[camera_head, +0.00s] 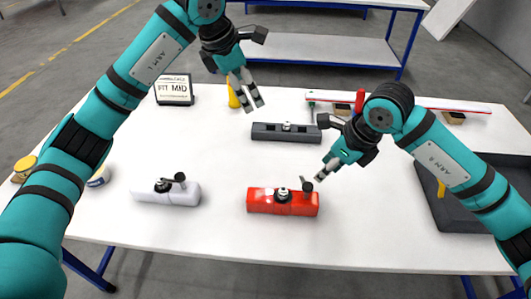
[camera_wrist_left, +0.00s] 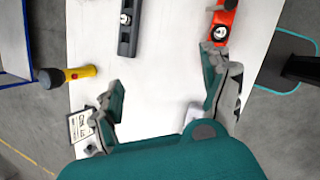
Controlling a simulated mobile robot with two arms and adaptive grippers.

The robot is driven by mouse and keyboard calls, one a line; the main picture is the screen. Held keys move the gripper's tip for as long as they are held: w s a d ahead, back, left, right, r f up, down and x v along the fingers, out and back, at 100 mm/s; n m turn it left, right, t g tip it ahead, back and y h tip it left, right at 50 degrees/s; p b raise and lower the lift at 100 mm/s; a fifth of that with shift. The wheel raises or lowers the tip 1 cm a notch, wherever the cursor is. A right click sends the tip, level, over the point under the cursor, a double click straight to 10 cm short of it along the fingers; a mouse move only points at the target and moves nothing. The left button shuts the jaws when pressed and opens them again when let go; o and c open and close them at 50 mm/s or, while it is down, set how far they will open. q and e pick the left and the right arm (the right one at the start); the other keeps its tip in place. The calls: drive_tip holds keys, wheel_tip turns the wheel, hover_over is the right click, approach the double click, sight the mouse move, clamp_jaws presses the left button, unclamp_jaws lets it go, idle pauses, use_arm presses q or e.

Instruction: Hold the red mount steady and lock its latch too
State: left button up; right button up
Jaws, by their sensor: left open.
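The red mount (camera_head: 283,202) lies on the white table near its front edge, with a dark latch lever (camera_head: 307,185) and a knob on top. It also shows at the top of the left wrist view (camera_wrist_left: 222,20), partly cut off. My left gripper (camera_head: 246,96) is open and empty above the back of the table, well apart from the red mount. Its two spread fingers also show in the left wrist view (camera_wrist_left: 168,92). My right gripper (camera_head: 322,175) is just above and right of the red mount's right end; I cannot tell whether its fingers are apart.
A grey mount (camera_head: 286,133) lies behind the red one, and a white mount (camera_head: 165,194) to its left. A yellow-handled tool (camera_wrist_left: 80,72), a small sign (camera_head: 174,89) and a dark tray (camera_head: 463,208) are also on the table. The front middle is clear.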

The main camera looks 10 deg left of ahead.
sight(265, 194)
use_arm(q)
drive_tip(key=s+d+f+m+g+y, duration=0.1)
drive_tip(key=s+d+f+m+g, duration=0.2)
drive_tip(key=f, duration=0.4)
drive_tip(key=s+d+f+m+g+y, duration=0.1)
drive_tip(key=s+d+f+m, duration=0.1)
drive_tip(key=s+d+f, duration=0.3)
drive_tip(key=f, duration=0.6)
drive_tip(key=a+f, duration=0.1)
drive_tip(key=f, duration=0.5)
drive_tip(key=w+a+f, duration=0.1)
drive_tip(key=f, duration=0.5)
drive_tip(key=shift+f, duration=0.15)
drive_tip(key=shift+a, duration=0.1)
